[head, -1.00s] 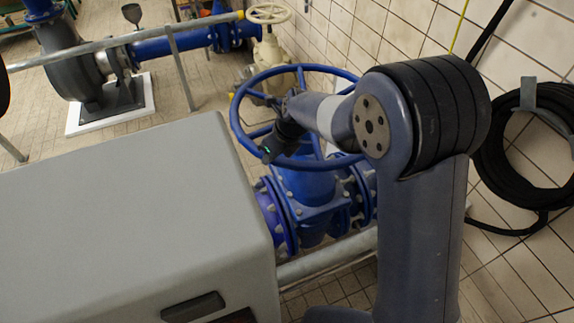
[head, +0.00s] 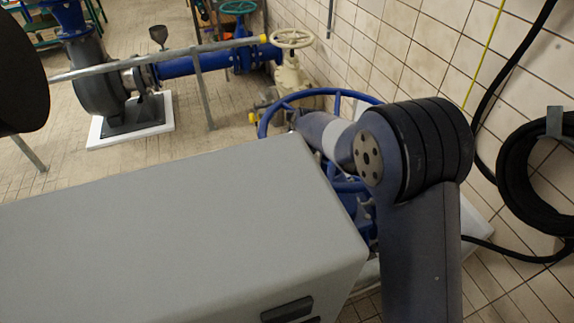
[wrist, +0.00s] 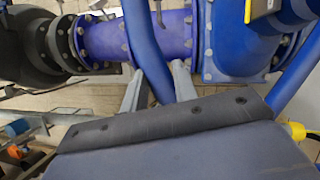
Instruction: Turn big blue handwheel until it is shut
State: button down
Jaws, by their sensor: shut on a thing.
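The big blue handwheel (head: 345,94) stands over a blue valve beside the tiled wall in the head view. The grey box and my arm hide much of its rim and hub. In the wrist view a blue bar of the wheel (wrist: 149,55) passes between the two grey fingers of my gripper (wrist: 158,84), which is shut on it. My gripper's fingers are hidden in the head view.
A grey box (head: 180,220) fills the lower left, close to my arm. A cream handwheel (head: 291,39) stands behind the blue one. A metal rail (head: 226,47) crosses the back left, before a pump (head: 105,85). A black hose coil (head: 535,180) hangs at right.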

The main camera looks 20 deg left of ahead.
jog(key=c, duration=1.5)
grip_release()
jog(key=shift+w+a+r, duration=0.1)
jog(key=shift+a+r, duration=0.1)
jog(key=shift+a, duration=0.2)
jog(key=shift+o, duration=0.8)
jog(key=shift+a+f, duration=0.1)
jog(key=shift+a, duration=0.1)
jog(key=shift+o, duration=1.1)
jog(key=shift+d, duration=0.2)
jog(key=b+v, duration=0.2)
jog(key=v, duration=0.8)
jog(key=shift+d+r, duration=0.2)
jog(key=shift+r, duration=0.1)
jog(key=shift+f, duration=0.15)
